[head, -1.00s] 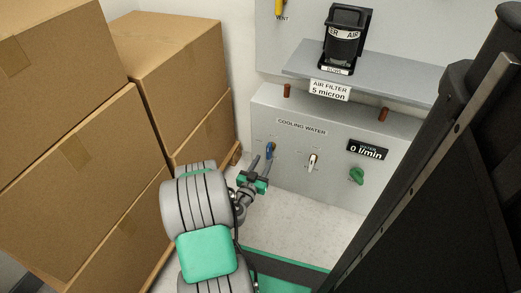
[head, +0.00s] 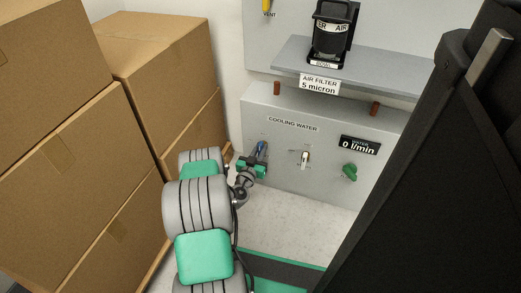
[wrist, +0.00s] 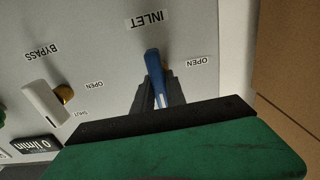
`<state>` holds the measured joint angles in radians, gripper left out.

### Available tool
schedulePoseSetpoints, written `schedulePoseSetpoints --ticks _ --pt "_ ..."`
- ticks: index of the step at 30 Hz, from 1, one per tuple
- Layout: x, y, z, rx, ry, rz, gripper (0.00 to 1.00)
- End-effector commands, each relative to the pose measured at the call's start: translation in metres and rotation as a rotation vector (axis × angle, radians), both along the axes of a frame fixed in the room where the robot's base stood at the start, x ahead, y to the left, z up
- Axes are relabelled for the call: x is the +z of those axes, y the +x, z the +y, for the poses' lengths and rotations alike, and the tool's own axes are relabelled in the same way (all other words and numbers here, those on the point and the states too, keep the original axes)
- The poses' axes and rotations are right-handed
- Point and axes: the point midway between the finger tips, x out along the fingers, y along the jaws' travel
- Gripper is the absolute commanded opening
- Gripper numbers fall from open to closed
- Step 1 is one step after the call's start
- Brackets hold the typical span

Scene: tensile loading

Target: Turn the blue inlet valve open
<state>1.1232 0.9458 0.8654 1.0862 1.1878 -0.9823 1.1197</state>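The blue inlet valve handle (wrist: 154,70) shows in the wrist view below the INLET label (wrist: 148,20), with an OPEN label (wrist: 195,62) to its right. In the head view the blue handle (head: 261,147) is at the left of the cooling water panel, partly hidden by my gripper (head: 262,159). In the wrist view the dark fingers of my gripper (wrist: 158,88) lie close on either side of the handle. I cannot tell whether they press on it.
A white bypass handle (head: 305,158) and a green knob (head: 349,172) are to the right on the panel. The water display (head: 360,145) reads 0 l/min. Stacked cardboard boxes (head: 165,75) stand close on the left. A grey shelf (head: 350,68) juts out above.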

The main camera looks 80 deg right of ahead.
Motion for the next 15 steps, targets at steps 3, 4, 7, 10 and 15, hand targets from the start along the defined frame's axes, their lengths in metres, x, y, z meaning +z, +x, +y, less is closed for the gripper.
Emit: schedulePoseSetpoints --ticks 3,4,7,10,15 --pt "0.0000 0.0001 0.0001 0.000 0.000 0.000 0.05" --pt "0.0000 0.0001 0.0001 0.000 0.000 0.000 0.02" --pt "0.0000 0.0001 0.0001 0.000 0.000 0.000 0.00" --pt "0.0000 0.0001 0.0001 0.000 0.000 0.000 0.00" --pt "0.0000 0.0001 0.0002 0.000 0.000 0.000 0.00"
